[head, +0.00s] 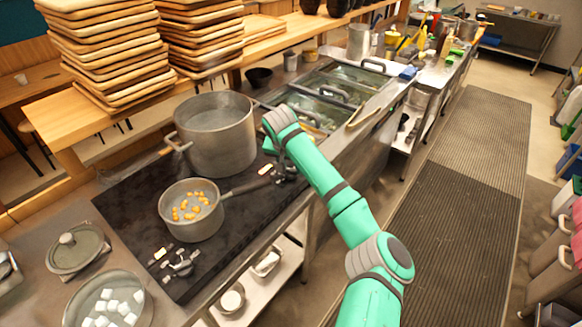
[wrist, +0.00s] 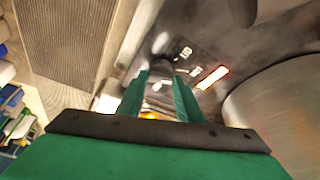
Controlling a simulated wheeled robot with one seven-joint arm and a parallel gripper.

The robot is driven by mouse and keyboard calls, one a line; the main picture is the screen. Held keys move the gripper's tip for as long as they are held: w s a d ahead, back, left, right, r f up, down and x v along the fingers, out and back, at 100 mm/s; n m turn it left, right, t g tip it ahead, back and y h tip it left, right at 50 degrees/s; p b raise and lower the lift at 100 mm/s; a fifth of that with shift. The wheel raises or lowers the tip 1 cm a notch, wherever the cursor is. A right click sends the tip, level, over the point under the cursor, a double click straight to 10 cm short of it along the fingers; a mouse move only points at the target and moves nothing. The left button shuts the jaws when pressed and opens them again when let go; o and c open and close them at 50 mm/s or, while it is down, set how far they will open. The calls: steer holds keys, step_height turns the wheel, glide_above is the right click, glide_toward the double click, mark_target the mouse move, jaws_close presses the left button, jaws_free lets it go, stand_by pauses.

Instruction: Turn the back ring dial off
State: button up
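A black cooktop (head: 120,205) carries a large steel pot (head: 215,140) at the back and a saucepan (head: 192,222) with orange beans in front. My gripper (head: 284,176) is low over the cooktop's right end, by a small metal dial there that it partly hides. In the wrist view my gripper (wrist: 160,82) has its two green fingers apart, with a blurred metallic dial part (wrist: 160,44) just beyond the tips. I cannot tell whether they touch it. An orange-lit indicator (wrist: 212,77) glows beside it, also visible in the head view (head: 265,170).
The saucepan's handle (head: 248,187) points toward my gripper. Another metal dial (head: 182,265) sits at the cooktop's front left. A lidded pan (head: 78,248) and a bowl of white cubes (head: 108,303) stand at the left. Sunken food trays (head: 318,108) lie behind my arm.

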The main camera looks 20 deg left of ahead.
steer(key=shift+n, duration=0.5)
steer(key=n+y, duration=0.1)
steer(key=n, duration=0.1)
steer(key=shift+d+n+g, duration=0.15)
steer(key=shift+n+g, duration=0.15)
steer(key=shift+n, duration=0.1)
steer(key=n+y, duration=0.1)
steer(key=n, duration=0.1)
steer(key=n+g+y, duration=0.1)
steer(key=n, duration=0.2)
steer(key=shift+w+d, duration=0.1)
steer(key=shift+d, duration=0.05)
steer(key=shift+n, duration=0.3)
steer(key=o, duration=1.1)
steer(key=v, duration=1)
steer(key=shift+d+r, duration=0.2)
steer(key=shift+r, duration=0.15)
